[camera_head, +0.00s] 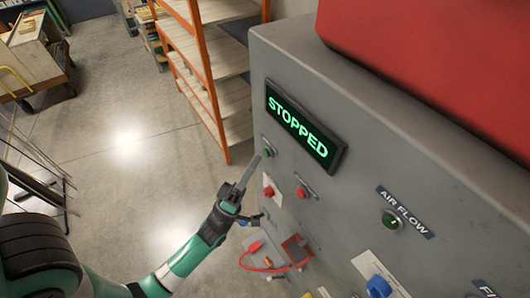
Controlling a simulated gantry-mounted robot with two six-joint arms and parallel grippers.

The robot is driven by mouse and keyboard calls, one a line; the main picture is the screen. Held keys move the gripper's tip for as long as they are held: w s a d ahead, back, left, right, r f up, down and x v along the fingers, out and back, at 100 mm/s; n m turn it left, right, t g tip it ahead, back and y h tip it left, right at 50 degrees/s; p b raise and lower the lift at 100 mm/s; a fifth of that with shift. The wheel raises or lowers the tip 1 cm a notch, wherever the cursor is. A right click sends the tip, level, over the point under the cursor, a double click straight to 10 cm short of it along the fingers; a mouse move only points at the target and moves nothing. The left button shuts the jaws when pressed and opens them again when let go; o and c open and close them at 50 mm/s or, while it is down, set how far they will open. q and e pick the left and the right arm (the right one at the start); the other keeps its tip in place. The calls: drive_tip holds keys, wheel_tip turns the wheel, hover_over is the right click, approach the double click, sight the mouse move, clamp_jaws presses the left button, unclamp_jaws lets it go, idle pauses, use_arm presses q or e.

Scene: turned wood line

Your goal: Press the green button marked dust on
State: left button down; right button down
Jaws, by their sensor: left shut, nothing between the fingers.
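A small green button (267,152) sits on the left part of the grey cabinet's front face, below the screen. A small plate is around it, but I cannot read any marking. My left gripper (257,160) is shut and empty, its fingers pointing up and right at this button. The fingertips are very close to it at its lower left; I cannot tell whether they touch. The screen (304,127) reads STOPPED in green. My right gripper is not in view.
Two red controls (301,191) sit below the screen, close to my gripper. Lower down are a red box with a cable (296,251) and a blue knob (378,286). An orange-framed shelf (207,75) stands behind. The floor at left is partly clear.

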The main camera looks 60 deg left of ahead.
use_arm(q)
drive_tip(key=shift+w, duration=0.45)
idle(0.6)
idle(0.4)
drive_tip(key=shift+s, duration=0.75)
drive_tip(key=shift+s+d+p, duration=0.2)
drive_tip(key=shift+s, duration=1.05)
drive_tip(key=shift+s+d+p, duration=0.15)
drive_tip(key=shift+s+d, duration=0.05)
drive_tip(key=shift+s, duration=1.05)
